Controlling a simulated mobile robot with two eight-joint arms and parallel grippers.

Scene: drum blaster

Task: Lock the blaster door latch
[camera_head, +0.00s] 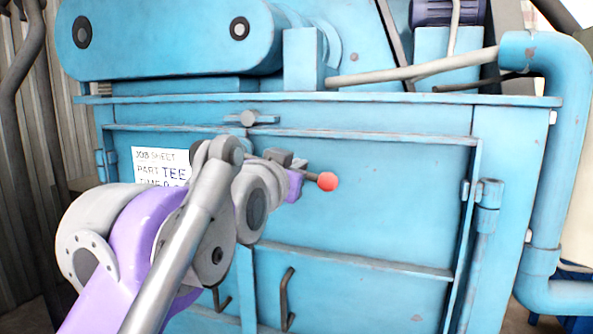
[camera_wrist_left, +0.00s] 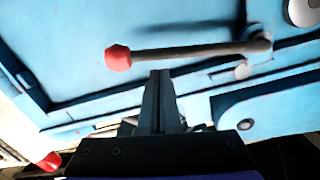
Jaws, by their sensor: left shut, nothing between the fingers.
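The blaster door (camera_head: 380,190) is blue and looks closed in its frame. A latch lever with a red ball end (camera_head: 327,181) sticks out to the right past my left gripper (camera_head: 286,158); much of its rod is hidden behind my arm. In the left wrist view the latch lever (camera_wrist_left: 190,51) runs roughly level from its pivot at the right to the red ball at the left. My left gripper's fingers (camera_wrist_left: 160,85) are shut and empty, with their tips just below the rod in that picture. I cannot tell whether they touch it. My right gripper is not in view.
A second red ball (camera_wrist_left: 48,162) shows at the lower left of the wrist view. Hooked handles (camera_head: 287,300) stick out below. A job sheet (camera_head: 150,160) is partly hidden by my arm. A blue pipe (camera_head: 550,170) stands at the right.

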